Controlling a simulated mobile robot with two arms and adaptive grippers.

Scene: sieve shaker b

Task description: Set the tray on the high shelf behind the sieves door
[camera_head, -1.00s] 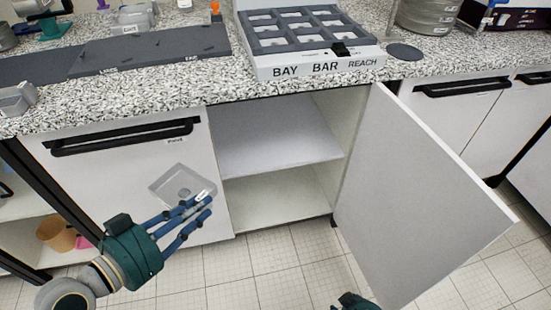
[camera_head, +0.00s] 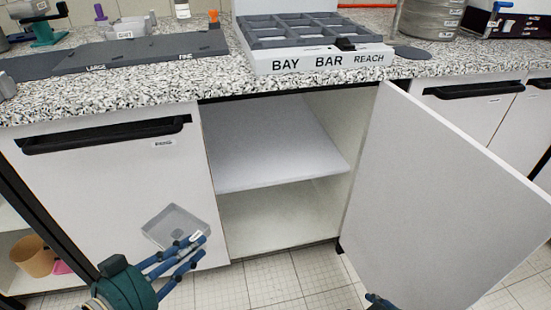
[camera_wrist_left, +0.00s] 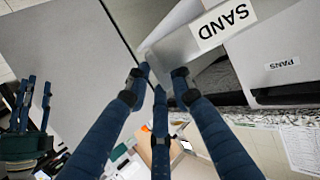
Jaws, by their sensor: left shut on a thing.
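My left gripper (camera_head: 194,246) is shut on a clear shallow tray (camera_head: 168,224), held level in front of the closed left cupboard door. The tray also shows in the left wrist view (camera_wrist_left: 184,48) with a SAND label. The sieves door (camera_head: 440,190) stands wide open to the right. Behind it, the high shelf (camera_head: 265,150) is bare, with an empty space below. The tray is left of the opening and lower than the high shelf in the picture. My right gripper (camera_wrist_left: 32,108) looks open and empty in the left wrist view; only a bit shows at the head view's bottom edge.
The closed door with the PANS label (camera_head: 110,190) has a black handle (camera_head: 105,136). The speckled counter (camera_head: 130,88) overhangs the opening and carries a grey compartment rack (camera_head: 320,62). An open bay at far left holds an orange pot (camera_head: 33,255). The cupboard opening is clear.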

